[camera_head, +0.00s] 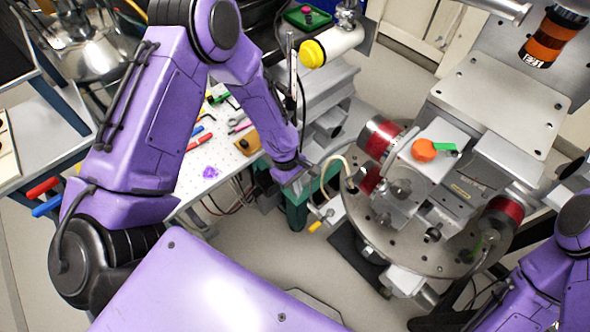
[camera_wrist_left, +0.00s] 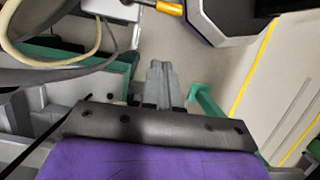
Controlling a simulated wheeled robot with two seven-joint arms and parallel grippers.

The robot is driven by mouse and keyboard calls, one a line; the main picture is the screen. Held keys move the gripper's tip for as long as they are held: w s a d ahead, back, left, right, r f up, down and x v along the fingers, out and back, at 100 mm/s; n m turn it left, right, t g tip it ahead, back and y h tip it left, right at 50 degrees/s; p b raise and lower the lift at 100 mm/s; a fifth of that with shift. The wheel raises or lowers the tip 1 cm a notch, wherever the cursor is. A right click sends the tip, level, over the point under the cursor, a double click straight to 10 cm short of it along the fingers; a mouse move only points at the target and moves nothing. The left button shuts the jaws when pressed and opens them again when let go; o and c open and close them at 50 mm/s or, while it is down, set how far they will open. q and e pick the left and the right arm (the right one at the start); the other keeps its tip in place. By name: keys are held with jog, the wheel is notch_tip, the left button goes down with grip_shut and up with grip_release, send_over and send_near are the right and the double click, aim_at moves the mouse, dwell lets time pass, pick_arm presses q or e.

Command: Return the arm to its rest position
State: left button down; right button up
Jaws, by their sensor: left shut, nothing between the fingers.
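My left arm (camera_head: 130,120) is purple and reaches in from the left of the head view, bent at a high elbow. Its forearm slopes down to the left gripper (camera_head: 308,188), which is small and partly hidden there. In the left wrist view the grey fingers of the left gripper (camera_wrist_left: 160,78) lie together with nothing between them. They are over open floor beside green frame parts. My right arm (camera_head: 535,285) shows only in part at the lower right of the head view, and its gripper cannot be made out.
A white perforated table (camera_head: 220,155) with small tools stands beside my left forearm. A round metal stage (camera_head: 460,255) with an orange piece (camera_head: 424,150) on top is to the right. A pale hose (camera_head: 328,170) and a yellow-tipped handle (camera_wrist_left: 170,7) are close to the left gripper.

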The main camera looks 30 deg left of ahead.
pick_arm(q)
jog(key=shift+a+r, duration=0.15)
jog(key=shift+r, duration=0.2)
dwell(0.3)
jog(key=s+a+f+m+t+y, duration=0.2)
jog(key=a+f+m+t+y, duration=0.2)
jog(key=a+t, duration=0.15)
jog(key=s+a+f+m+y, duration=0.1)
jog(key=s+a+m, duration=0.1)
jog(key=s, duration=0.7)
jog(key=s+a+f+m+g+y, duration=0.1)
jog(key=s+a+m, duration=0.1)
jog(key=s, duration=0.7)
jog(key=shift+y, duration=0.3)
jog(key=shift+s, duration=0.1)
